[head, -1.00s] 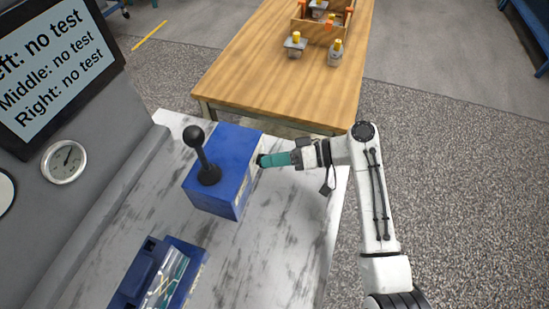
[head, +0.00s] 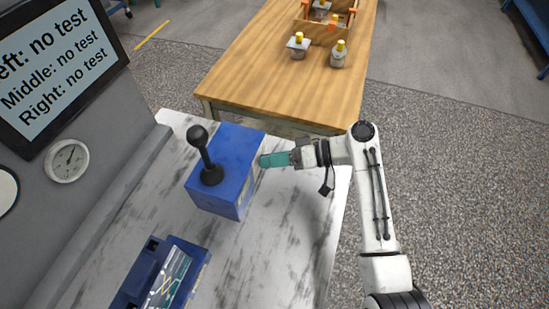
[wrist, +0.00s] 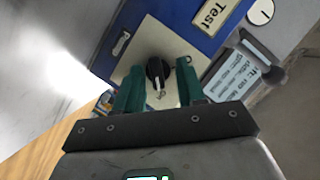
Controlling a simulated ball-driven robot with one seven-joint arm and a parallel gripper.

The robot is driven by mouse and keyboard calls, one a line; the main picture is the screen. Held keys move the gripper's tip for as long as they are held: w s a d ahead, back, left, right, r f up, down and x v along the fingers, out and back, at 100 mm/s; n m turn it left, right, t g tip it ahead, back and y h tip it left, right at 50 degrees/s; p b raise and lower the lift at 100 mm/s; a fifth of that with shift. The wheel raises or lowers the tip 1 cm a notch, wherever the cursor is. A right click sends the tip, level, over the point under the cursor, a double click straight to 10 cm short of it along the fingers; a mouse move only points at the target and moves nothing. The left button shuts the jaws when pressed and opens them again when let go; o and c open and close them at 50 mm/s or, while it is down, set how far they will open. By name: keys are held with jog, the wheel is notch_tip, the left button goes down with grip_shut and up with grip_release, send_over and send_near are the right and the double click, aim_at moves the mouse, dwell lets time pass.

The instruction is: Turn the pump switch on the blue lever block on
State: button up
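The blue lever block (head: 232,160) stands on the marble-patterned bench, with a black ball-topped lever (head: 207,160) on top. In the wrist view, a black rotary switch (wrist: 158,73) with a white mark sits on a pale plate on the block's blue side. My gripper (head: 263,160) is at the block's right side. In the wrist view, its green fingers (wrist: 160,88) stand apart on either side of the switch, with visible gaps, so it looks open. The switch is hidden in the head view. A "Test" label (wrist: 215,12) is beside the plate.
A second blue unit (head: 165,275) lies at the front of the bench. A screen (head: 55,70) reading "no test" and a round gauge (head: 67,160) are at left. A wooden table (head: 270,80) with bottles and a crate stands behind.

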jog(key=shift+d, duration=0.2)
jog(key=shift+d, duration=0.35)
jog(key=b+v, duration=0.1)
jog(key=v, duration=0.9)
jog(key=shift+r, duration=0.15)
